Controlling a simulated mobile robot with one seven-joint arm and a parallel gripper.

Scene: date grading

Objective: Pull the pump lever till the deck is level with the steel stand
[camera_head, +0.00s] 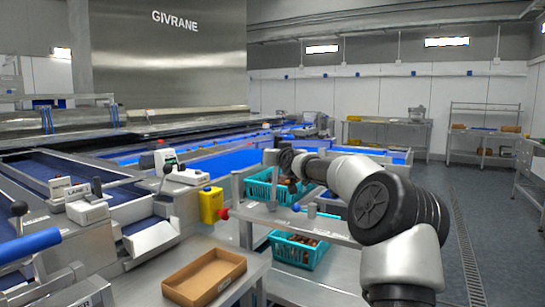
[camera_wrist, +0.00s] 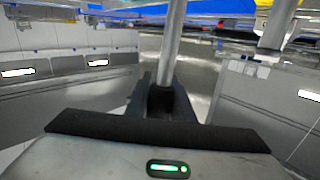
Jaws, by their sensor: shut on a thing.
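My gripper (camera_head: 284,160) is in the middle of the head view, at the end of my arm reaching in from the right. In the wrist view, its dark fingers (camera_wrist: 165,103) are shut around an upright bare steel rod (camera_wrist: 173,45), which looks like the pump lever. The lever's lower end is hard to make out in the head view. A grey metal deck (camera_head: 318,228) lies below my gripper, beside turquoise crates. A steel stand (camera_head: 228,243) with a flat top is at the front left. The deck looks higher than this top, but the exact height difference cannot be told.
A turquoise crate (camera_head: 260,190) holds brown items; another (camera_head: 290,241) sits lower. An open cardboard tray (camera_head: 172,290) stands at the front. A yellow box (camera_head: 211,206) is beside the sorting line. Floor (camera_head: 490,230) on the right is clear.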

